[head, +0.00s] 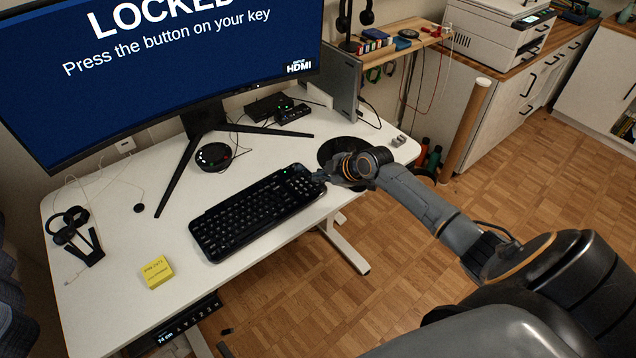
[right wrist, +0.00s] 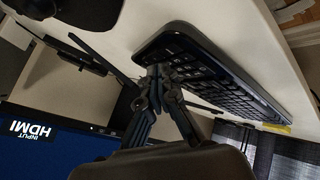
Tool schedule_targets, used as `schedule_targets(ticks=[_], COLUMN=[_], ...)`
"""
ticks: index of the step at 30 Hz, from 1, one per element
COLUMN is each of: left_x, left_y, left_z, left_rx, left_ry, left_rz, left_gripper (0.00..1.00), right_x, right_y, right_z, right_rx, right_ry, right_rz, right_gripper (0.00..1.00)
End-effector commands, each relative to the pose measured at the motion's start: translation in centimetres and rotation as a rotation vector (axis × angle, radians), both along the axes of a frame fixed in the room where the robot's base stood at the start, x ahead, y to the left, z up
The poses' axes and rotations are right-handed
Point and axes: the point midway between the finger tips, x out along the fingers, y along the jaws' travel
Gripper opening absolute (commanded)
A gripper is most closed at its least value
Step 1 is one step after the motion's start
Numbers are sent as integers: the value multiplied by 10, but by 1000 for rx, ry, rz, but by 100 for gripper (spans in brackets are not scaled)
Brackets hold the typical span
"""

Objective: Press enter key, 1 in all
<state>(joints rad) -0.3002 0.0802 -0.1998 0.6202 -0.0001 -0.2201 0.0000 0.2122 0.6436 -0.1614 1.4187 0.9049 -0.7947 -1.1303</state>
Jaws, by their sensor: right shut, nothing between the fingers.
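The black keyboard (head: 245,218) lies on the white desk, angled, with its right end towards my right arm. It also shows in the right wrist view (right wrist: 232,84). My right gripper (head: 321,176) is at the right end of the keyboard, by the number-pad keys. In the right wrist view its fingers (right wrist: 160,72) are closed together, empty, with the tips over the keys at the near end. I cannot tell whether they touch a key. The enter key cannot be picked out; the fingers may hide it. My left gripper is not in view.
A large monitor (head: 165,75) reading "LOCKED" stands behind the keyboard on a black stand. A round black device (head: 214,156), a yellow note block (head: 156,272) and headphones (head: 72,222) are on the white desk (head: 120,310). The desk front left of the keyboard is mostly clear.

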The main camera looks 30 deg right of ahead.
Motion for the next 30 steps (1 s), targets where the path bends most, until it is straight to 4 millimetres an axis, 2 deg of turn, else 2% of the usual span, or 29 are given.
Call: schedule_targets(ticks=[9, 24, 30], left_x=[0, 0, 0], left_y=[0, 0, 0], left_z=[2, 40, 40], left_rx=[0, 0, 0], left_ry=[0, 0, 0], left_rz=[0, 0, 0], left_gripper=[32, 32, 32], right_x=[0, 0, 0], right_y=[0, 0, 0], right_z=[2, 49, 50], right_rx=[-1, -1, 0], right_ry=[0, 0, 1], right_rz=[1, 1, 1], right_gripper=[0, 0, 0])
